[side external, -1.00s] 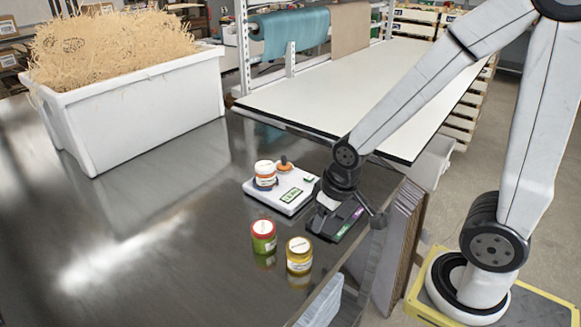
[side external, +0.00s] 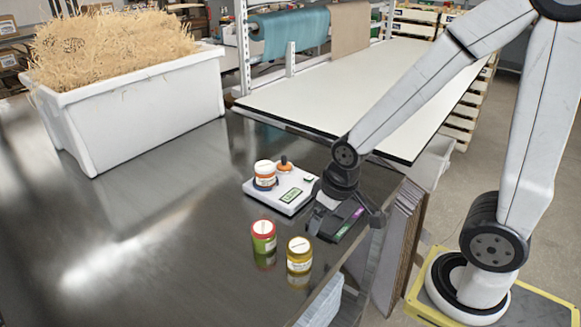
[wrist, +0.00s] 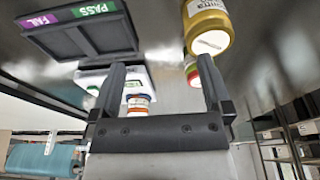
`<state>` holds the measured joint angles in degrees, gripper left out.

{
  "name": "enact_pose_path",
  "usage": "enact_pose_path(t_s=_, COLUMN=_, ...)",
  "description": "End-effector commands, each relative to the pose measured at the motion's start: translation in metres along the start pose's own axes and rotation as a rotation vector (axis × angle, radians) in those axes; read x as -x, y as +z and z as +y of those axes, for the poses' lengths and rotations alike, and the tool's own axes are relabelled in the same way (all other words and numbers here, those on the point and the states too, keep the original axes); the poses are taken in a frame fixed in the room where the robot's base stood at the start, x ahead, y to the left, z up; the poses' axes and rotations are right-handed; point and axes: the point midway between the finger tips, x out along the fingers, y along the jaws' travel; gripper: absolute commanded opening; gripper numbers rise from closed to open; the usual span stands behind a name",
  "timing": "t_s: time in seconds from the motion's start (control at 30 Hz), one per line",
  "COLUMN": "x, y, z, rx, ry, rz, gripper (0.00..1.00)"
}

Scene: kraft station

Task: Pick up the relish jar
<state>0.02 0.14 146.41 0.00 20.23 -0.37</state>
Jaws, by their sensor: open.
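A green jar with a red lid (side external: 264,236) stands upright on the dark metal table. A yellow jar with a gold lid (side external: 299,255) stands to its right, nearer the table edge. I cannot read in these frames which label says relish. My gripper (side external: 346,207) is above the black tray, behind and to the right of both jars, touching neither. In the wrist view my gripper (wrist: 162,68) is open and empty. There the gold-lidded jar (wrist: 208,28) is ahead at upper right, and the red-lidded jar (wrist: 191,70) is partly hidden by the right finger.
A white scale (side external: 284,197) carries an orange-labelled jar (side external: 265,175) left of my gripper. The black tray (side external: 340,222) has PASS and FAIL labels (wrist: 75,14). A white bin of straw (side external: 145,105) stands at the back left. The table's left front is clear.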

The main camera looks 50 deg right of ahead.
Motion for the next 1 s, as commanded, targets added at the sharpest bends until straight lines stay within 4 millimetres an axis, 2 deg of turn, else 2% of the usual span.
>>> enact_pose_path(t_s=0.17, x=0.0, y=-0.014, z=0.003, rx=0.049, ry=0.002, rz=-0.009, gripper=1.0)
enact_pose_path(t_s=0.27, x=-0.001, y=-0.029, z=0.005, rx=0.111, ry=0.002, rz=-0.02, gripper=1.0)
enact_pose_path(t_s=0.7, x=-0.006, y=-0.128, z=0.032, rx=0.547, ry=-0.019, rz=-0.102, gripper=1.0)
enact_pose_path(t_s=1.0, x=-0.013, y=-0.187, z=0.057, rx=0.859, ry=-0.062, rz=-0.154, gripper=1.0)
